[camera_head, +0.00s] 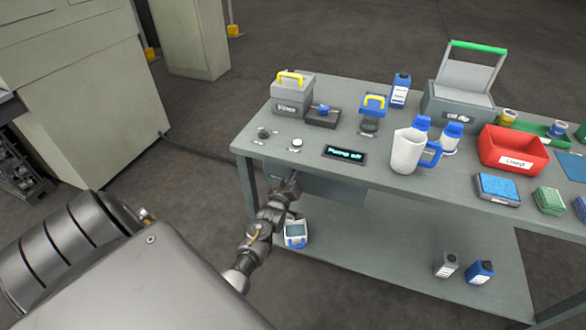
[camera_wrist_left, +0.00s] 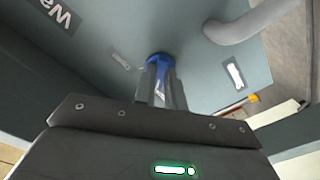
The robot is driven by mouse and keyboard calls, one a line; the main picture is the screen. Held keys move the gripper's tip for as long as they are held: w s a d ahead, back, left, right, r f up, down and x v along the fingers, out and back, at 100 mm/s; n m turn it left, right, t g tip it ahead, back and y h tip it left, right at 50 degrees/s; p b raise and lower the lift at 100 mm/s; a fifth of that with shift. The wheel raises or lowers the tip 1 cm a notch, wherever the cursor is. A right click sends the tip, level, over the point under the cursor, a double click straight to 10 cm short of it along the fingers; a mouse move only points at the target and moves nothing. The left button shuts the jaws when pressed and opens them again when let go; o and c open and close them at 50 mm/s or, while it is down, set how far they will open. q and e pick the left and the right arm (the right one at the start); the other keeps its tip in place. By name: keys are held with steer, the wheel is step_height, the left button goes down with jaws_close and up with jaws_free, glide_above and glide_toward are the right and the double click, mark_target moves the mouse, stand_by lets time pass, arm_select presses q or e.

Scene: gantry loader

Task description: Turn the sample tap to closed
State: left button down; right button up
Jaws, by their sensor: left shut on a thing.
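The sample tap's blue handle (camera_wrist_left: 158,57) shows in the left wrist view, on a grey panel (camera_wrist_left: 196,80). My left gripper (camera_wrist_left: 160,82) is shut on this blue handle, and its fingers hide most of it. A small label (camera_wrist_left: 121,61) lies left of the handle, too blurred to read surely. In the head view my left gripper (camera_head: 289,184) is at the grey box under the table's front left edge. The tap itself is hidden there. My right gripper is not in view.
A grey pipe (camera_wrist_left: 245,22) curves close to the handle in the wrist view. The table (camera_head: 235,148) carries a white jug (camera_head: 405,152), a red bin (camera_head: 512,150) and a display (camera_head: 345,154). A blue and white container (camera_head: 295,234) stands on the lower shelf (camera_head: 380,250).

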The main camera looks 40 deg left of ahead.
arm_select(q)
steer(key=c, duration=1.5)
jaws_free()
steer(key=shift+o, duration=0.2)
